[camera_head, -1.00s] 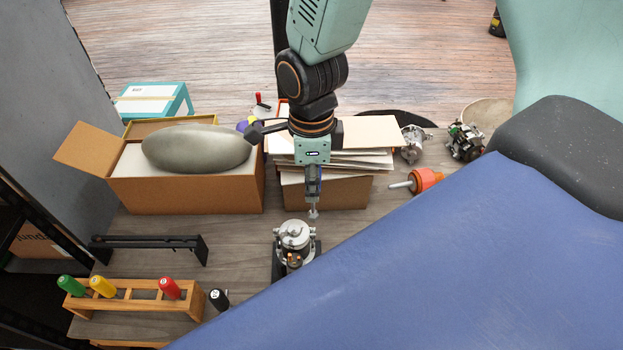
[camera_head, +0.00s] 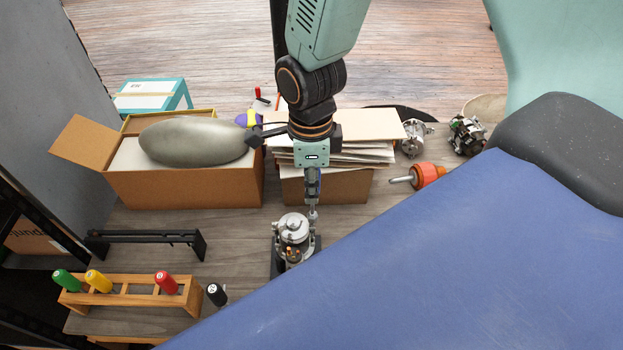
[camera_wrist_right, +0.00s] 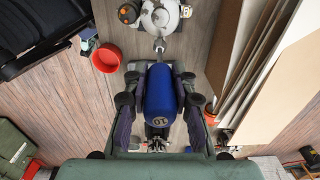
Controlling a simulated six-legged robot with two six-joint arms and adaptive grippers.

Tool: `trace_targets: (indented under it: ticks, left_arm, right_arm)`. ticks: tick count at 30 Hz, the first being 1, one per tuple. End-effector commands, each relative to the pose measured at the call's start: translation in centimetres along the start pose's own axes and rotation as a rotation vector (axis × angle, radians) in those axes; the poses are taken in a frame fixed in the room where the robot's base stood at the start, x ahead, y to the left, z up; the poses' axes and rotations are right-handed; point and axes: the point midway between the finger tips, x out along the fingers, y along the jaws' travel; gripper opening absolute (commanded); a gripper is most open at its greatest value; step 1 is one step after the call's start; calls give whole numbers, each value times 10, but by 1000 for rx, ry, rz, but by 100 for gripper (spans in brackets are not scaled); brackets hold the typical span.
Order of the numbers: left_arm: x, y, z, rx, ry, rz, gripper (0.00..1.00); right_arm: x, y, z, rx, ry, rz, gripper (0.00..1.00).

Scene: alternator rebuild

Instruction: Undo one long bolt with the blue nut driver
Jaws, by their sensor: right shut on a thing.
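My right gripper (camera_head: 313,178) points straight down and is shut on the blue nut driver (camera_wrist_right: 159,103). Its handle, marked 10, lies between the fingers in the right wrist view. The driver's shaft and socket end (camera_head: 313,214) reach down to the right edge of the alternator (camera_head: 293,229). Whether the socket sits on a long bolt's head is too small to tell. The silver alternator stands upright on a dark holder; its top also shows in the right wrist view (camera_wrist_right: 168,16). My left gripper is not in view.
A wooden rack (camera_head: 133,299) holds green, yellow and red drivers; a black driver (camera_head: 216,294) stands beside it. A black bracket (camera_head: 145,242) lies behind. A cardboard box (camera_head: 185,190) and an orange-and-silver part (camera_head: 427,175) are nearby. A large blue surface hides the lower right.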

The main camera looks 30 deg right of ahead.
Motion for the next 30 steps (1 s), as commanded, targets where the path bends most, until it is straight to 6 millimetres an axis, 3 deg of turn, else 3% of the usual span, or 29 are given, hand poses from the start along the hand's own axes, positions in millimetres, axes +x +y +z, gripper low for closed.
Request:
trace_targets:
  ticks: [7,30]
  left_arm:
    - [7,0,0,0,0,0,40]
    - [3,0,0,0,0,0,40]
  right_arm:
    - [11,0,0,0,0,0,0]
    - [10,1,0,0,0,0,0]
